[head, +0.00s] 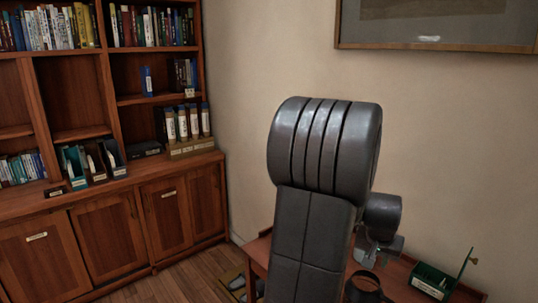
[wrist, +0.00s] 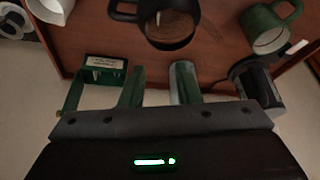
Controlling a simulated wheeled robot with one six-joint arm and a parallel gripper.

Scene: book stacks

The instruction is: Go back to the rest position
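My gripper (wrist: 160,82) shows in the wrist view with its two fingers apart and nothing visible between them. It hangs over the front part of a reddish wooden table (wrist: 92,38). In the head view my raised dark grey arm fills the middle and hides much of the table; the fingers cannot be made out there. A black mug (wrist: 170,45) with brown contents stands beyond the fingertips, apart from them as far as I can tell. A green box with a white label (wrist: 104,63) is just left of the fingers.
A green mug (wrist: 272,36) and a dark handled vessel (wrist: 262,88) are at the right of the wrist view. A white mug (wrist: 50,8) is at upper left. Bookshelves (head: 110,160) stand at left in the head view; a framed picture (head: 440,22) hangs on the wall.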

